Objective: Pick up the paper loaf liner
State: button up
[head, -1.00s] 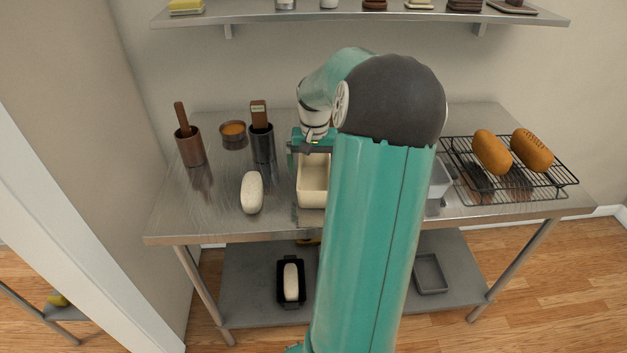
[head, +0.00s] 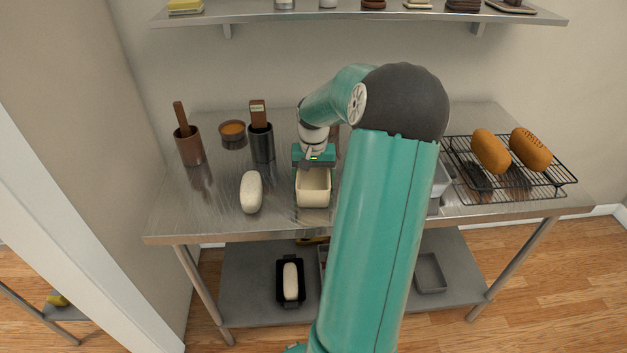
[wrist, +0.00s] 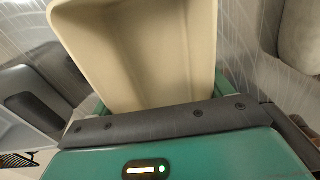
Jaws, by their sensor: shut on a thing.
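The paper loaf liner (head: 313,190) is a cream, open-topped box at the middle of the steel table in the head view. It fills the top middle of the wrist view (wrist: 140,50), empty inside. My gripper (head: 313,163) is at the liner's far end, shut on it. Its fingertips are mostly hidden behind the gripper body and the liner. I cannot tell whether the liner's base touches the table.
A pale dough loaf (head: 251,192) lies left of the liner. Dark utensil holders (head: 262,143) and a small bowl (head: 233,135) stand behind it. A grey pan (head: 440,180) is partly hidden by my arm. A wire rack (head: 515,180) bears two brown loaves.

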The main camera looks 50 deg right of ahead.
jog(key=shift+r, duration=0.1)
jog(key=shift+r, duration=0.25)
notch_tip(320, 180, up, 2)
jog(key=shift+r, duration=0.1)
jog(key=s+a+r, duration=0.9)
jog(key=s+r, duration=0.1)
jog(key=shift+s, duration=0.35)
jog(key=shift+a, duration=0.1)
jog(key=shift+o, duration=0.6)
jog(key=shift+c, duration=0.6)
